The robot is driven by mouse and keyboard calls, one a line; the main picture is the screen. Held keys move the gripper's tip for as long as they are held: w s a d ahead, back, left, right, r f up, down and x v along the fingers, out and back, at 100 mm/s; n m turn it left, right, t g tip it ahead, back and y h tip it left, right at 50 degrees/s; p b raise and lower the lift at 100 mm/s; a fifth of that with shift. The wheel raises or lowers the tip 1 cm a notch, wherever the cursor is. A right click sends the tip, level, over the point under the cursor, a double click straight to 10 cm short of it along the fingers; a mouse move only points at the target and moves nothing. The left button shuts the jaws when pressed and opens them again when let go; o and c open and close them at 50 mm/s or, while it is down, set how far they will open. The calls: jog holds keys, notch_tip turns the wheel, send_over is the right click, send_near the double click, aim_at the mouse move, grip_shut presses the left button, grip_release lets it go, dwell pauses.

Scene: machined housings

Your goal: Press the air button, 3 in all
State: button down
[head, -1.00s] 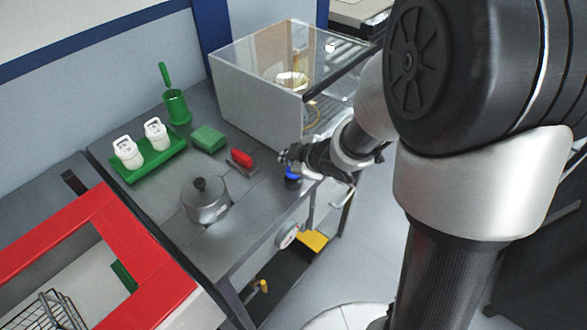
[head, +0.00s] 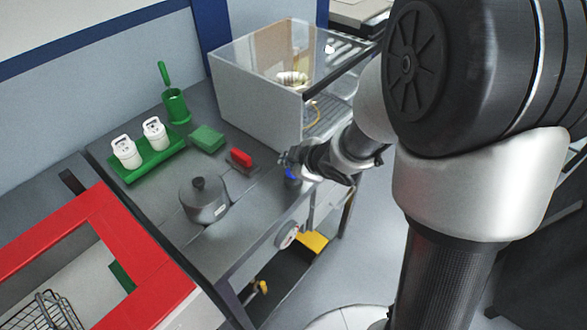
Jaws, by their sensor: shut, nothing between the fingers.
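A small blue button (head: 290,174), which I take to be the air button, is at the bench's right front edge, beside the clear-topped cabinet. My gripper (head: 284,160) is shut and empty. It is just above and behind the blue button in the head view and partly covers it. I cannot tell whether the fingertips touch the button or how far it is pressed.
The clear-topped cabinet (head: 255,103) stands behind my gripper. A red block (head: 241,157), a green pad (head: 207,138), a lidded grey pot (head: 205,205) and a green tray (head: 125,172) with two white bottles are on the bench. A red frame (head: 150,260) is at the lower left.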

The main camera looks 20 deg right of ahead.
jog(key=shift+f+b, duration=0.55)
jog(key=shift+f, duration=0.1)
dwell(0.3)
jog(key=shift+r, duration=0.15)
jog(key=shift+r+p, duration=1.1)
jog(key=shift+p, duration=0.15)
jog(key=shift+r, duration=0.1)
notch_tip(320, 180, up, 5)
jog(key=p, duration=0.5)
dwell(1.4)
